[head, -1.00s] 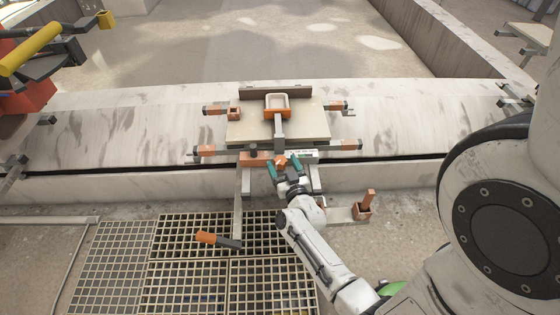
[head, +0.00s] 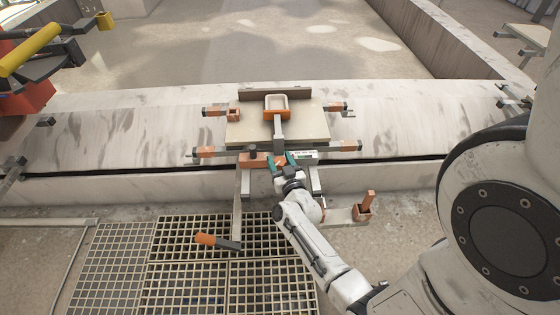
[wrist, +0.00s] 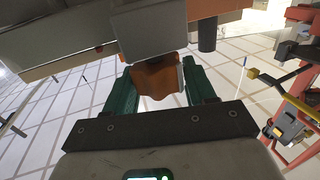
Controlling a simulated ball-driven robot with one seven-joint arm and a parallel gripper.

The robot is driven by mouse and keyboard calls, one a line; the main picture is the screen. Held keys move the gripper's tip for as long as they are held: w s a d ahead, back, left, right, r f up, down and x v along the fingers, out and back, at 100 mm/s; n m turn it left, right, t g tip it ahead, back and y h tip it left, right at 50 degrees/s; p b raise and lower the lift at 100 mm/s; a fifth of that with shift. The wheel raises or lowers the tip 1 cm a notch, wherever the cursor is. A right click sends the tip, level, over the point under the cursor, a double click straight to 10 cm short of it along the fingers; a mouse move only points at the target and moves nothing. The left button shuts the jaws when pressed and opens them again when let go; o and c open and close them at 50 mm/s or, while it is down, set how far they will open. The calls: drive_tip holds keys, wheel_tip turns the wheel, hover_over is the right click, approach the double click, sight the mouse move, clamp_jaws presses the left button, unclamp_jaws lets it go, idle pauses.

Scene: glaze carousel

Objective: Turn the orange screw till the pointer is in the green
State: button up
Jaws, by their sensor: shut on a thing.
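The orange screw (wrist: 157,79) shows in the wrist view between the green fingers of my gripper (wrist: 157,88), which is shut on it. In the head view my gripper (head: 280,163) reaches the front of the orange block (head: 252,159) below the board, and its fingers mostly hide the screw. A pale scale strip (head: 304,155) lies just right of the fingers. The pointer and the green zone are too small to tell.
A beige board (head: 315,125) with an orange-framed holder (head: 277,112) lies on the stone ledge (head: 400,125). An orange-handled lever (head: 206,238) hangs over the floor grating (head: 185,265).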

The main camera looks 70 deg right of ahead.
drive_tip(key=shift+c, duration=0.8)
drive_tip(key=shift+r+g+p, duration=0.15)
drive_tip(key=shift+g+p, duration=0.15)
drive_tip(key=shift+p, duration=0.4)
drive_tip(key=shift+r+m+g+h+p, duration=0.2)
drive_tip(key=shift+m+g+h+p, duration=0.25)
drive_tip(key=shift+p, duration=0.65)
drive_tip(key=m+g+h+p, duration=0.1)
drive_tip(key=g+p, duration=0.1)
drive_tip(key=p, duration=0.1)
drive_tip(key=shift+w+f+m, duration=0.1)
drive_tip(key=shift+m, duration=0.25)
drive_tip(key=m+g, duration=0.1)
drive_tip(key=m+g+h, duration=0.1)
drive_tip(key=g, duration=0.1)
drive_tip(key=m+g+h, duration=0.1)
drive_tip(key=shift+a+f+g, duration=0.1)
drive_tip(key=shift+f+g, duration=0.2)
drive_tip(key=shift+g, duration=0.05)
drive_tip(key=shift+m+g+b, duration=0.4)
drive_tip(key=shift+m+g, duration=1.2)
drive_tip(key=shift+g, duration=0.8)
